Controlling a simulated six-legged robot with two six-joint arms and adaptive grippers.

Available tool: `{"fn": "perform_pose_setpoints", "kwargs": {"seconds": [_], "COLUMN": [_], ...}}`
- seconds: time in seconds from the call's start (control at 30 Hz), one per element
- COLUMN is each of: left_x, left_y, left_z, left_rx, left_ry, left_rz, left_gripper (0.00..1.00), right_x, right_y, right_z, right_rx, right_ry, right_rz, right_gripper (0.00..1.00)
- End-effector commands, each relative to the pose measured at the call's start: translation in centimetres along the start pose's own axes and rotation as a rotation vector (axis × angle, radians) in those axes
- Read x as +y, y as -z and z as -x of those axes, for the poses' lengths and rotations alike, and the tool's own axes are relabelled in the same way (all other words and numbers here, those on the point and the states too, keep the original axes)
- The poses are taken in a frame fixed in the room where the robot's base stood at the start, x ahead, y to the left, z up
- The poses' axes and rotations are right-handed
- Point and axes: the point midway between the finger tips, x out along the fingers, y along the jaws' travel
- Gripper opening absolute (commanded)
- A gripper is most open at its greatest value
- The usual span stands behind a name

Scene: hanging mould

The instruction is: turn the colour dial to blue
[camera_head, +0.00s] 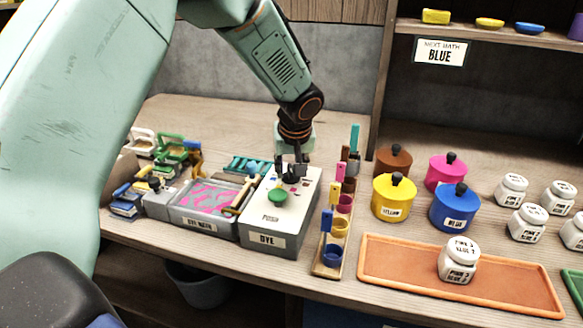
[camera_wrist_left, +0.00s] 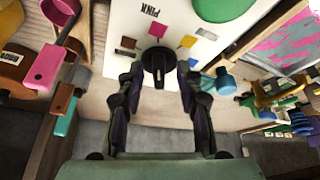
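The black colour dial (camera_wrist_left: 158,67) is on top of the white-topped dye box (camera_head: 265,222). In the left wrist view colour patches, including yellow (camera_wrist_left: 188,41) and magenta (camera_wrist_left: 158,28), lie around the dial. A pale mark on the dial points toward the bottom of that view. My left gripper (camera_head: 292,172) is down at the dial in the head view. In the left wrist view its two fingers (camera_wrist_left: 158,74) stand apart on either side of the dial, with narrow gaps; contact is not clear. My right gripper is not in view.
A green push button (camera_head: 278,196) is on the box's front part. A dye bath tray (camera_head: 205,222) with pink liquid lies left. A rack of coloured ladles (camera_head: 331,268) stands close on the right. A sign (camera_head: 440,52) reads "NEXT BATH BLUE".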

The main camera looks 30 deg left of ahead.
Motion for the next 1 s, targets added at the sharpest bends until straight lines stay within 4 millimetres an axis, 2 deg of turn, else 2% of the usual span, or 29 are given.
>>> {"fn": "perform_pose_setpoints", "kwargs": {"seconds": [0.2, 0.6, 1.0], "left_x": [0.12, 0.12, 0.09], "left_y": [0.17, 0.17, 0.19], "left_z": [-0.05, -0.03, 0.00], "left_rx": [0.001, 0.000, 0.000], "left_ry": [0.000, 0.000, -0.004], "left_rz": [0.000, 0.000, -0.009], "left_gripper": [0.35, 0.01, 0.00], "right_x": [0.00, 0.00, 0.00], "right_y": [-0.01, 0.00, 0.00], "right_z": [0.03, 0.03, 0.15], "right_rx": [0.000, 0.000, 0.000], "right_ry": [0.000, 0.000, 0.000], "right_rz": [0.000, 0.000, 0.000], "right_gripper": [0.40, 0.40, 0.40]}}
